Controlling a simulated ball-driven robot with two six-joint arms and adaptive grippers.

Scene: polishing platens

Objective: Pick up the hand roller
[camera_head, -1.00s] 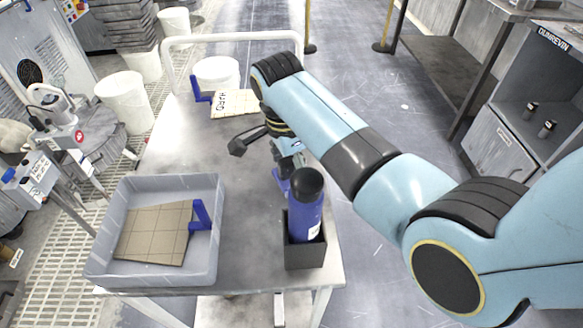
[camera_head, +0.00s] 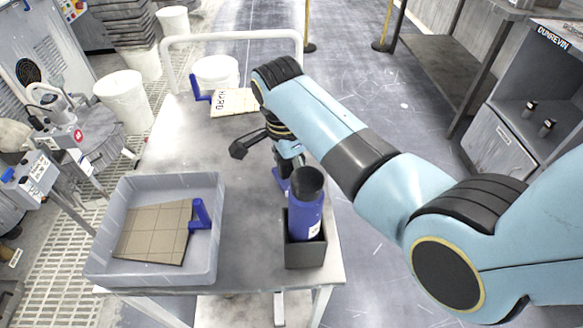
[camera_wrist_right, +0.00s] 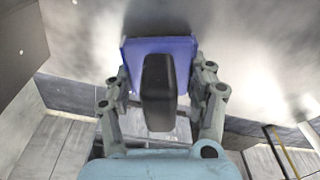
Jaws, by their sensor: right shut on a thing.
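In the right wrist view, a black grip piece (camera_wrist_right: 158,90) stands in front of a blue block (camera_wrist_right: 187,48); together they appear to be the hand roller. My right gripper (camera_wrist_right: 160,82) has its fingers on either side of it and is shut on it. In the head view, a blue part (camera_head: 281,181) shows low under my right wrist, behind the bottle. Most of the roller is hidden there by the wrist and bottle, and I cannot tell whether it touches the bench. My left gripper is not in view.
A blue bottle (camera_head: 305,213) stands in a black holder (camera_head: 305,255) close in front of the gripper. A grey tray (camera_head: 150,275) holds a tiled pad (camera_head: 155,232) with a blue handle. A light pad (camera_head: 235,101) and a white tub lie at the back. The bench's middle is clear.

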